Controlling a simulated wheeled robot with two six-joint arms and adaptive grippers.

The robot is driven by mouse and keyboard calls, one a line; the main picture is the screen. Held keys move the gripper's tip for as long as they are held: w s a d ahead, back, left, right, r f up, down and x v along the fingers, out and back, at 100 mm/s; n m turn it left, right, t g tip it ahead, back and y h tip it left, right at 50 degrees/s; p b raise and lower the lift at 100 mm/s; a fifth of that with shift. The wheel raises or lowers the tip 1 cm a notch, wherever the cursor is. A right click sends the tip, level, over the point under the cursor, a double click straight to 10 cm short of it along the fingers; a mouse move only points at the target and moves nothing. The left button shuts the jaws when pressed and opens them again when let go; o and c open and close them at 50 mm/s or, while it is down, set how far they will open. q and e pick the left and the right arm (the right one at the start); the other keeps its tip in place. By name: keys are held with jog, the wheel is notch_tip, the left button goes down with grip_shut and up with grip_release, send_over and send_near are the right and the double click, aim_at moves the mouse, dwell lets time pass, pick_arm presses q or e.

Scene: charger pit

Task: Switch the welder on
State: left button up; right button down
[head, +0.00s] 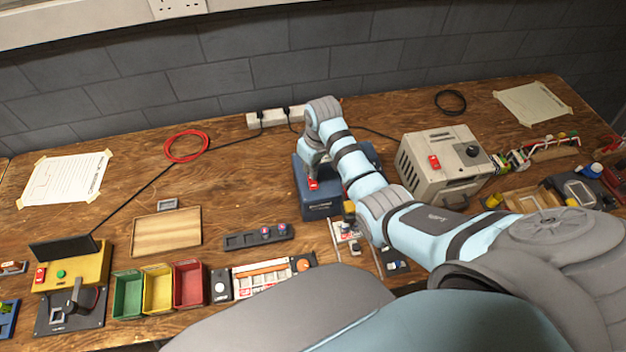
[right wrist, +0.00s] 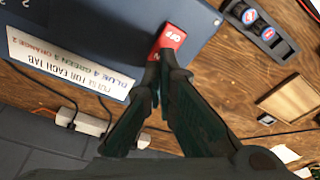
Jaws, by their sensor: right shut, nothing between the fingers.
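A dark blue box (head: 320,208), which looks like the welder, stands at the back middle of the bench. A red rocker switch on its top shows in the right wrist view (right wrist: 173,38), with white lettering that seems to read OFF. A printed label (right wrist: 70,62) is on the same blue face. My right gripper (head: 313,178) is above the box, pointing down at the switch. In the right wrist view its fingertips (right wrist: 165,62) are together at the switch's near edge, with nothing between them; whether they touch it I cannot tell. My left gripper is out of view.
A beige machine (head: 440,165) with its own red switch and black knob stands right of the blue box. A power strip (head: 275,118) with cables lies behind. A dark tray (head: 258,238) with round cells, coloured bins (head: 190,285) and a wooden tray (head: 167,232) lie left.

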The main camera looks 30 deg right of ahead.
jog(key=shift+s+f+b, duration=0.1)
jog(key=shift+f+b, duration=0.5)
jog(key=shift+f, duration=0.4)
dwell(0.3)
notch_tip(320, 180, up, 3)
jog(key=p, duration=0.3)
jog(key=shift+f, duration=0.1)
jog(key=shift+r, duration=2.1)
